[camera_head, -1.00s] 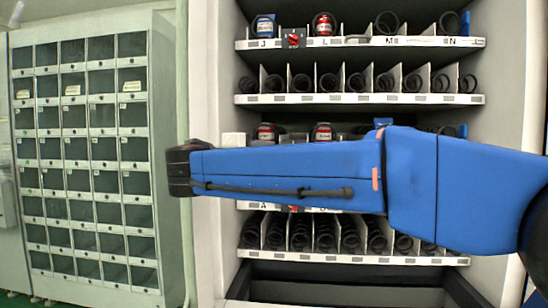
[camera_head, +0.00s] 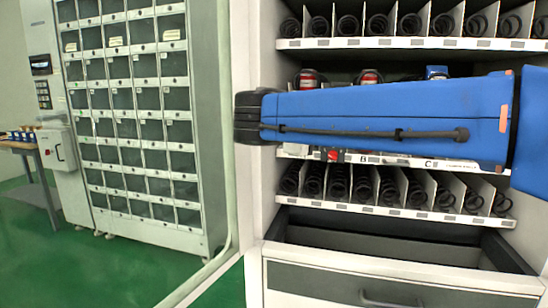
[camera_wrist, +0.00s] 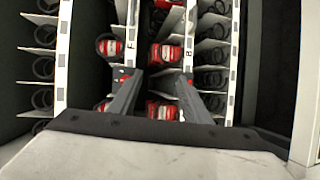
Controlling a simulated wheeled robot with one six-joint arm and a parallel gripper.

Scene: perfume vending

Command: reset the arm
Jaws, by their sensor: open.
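My blue arm stretches across the head view in front of the vending shelves, and its gripper end is hidden there. In the wrist view my gripper (camera_wrist: 153,80) shows two dark fingers spread apart with nothing held between them. Beyond the fingers are red-and-white items in the shelf slots, one at upper left (camera_wrist: 107,46) and one at upper right (camera_wrist: 165,53). Another (camera_wrist: 162,110) shows lower down between the fingers. In the head view, red items (camera_head: 368,76) and a blue item (camera_head: 437,72) show above my arm, partly hidden by it.
The vending machine's shelves (camera_head: 400,43) hold rows of black spirals. Below them is an open dark bay (camera_head: 380,240) over a drawer with a handle (camera_head: 392,300). A locker cabinet (camera_head: 140,100) stands left. Green floor (camera_head: 110,270) is clear at lower left; a small table (camera_head: 20,145) is beyond.

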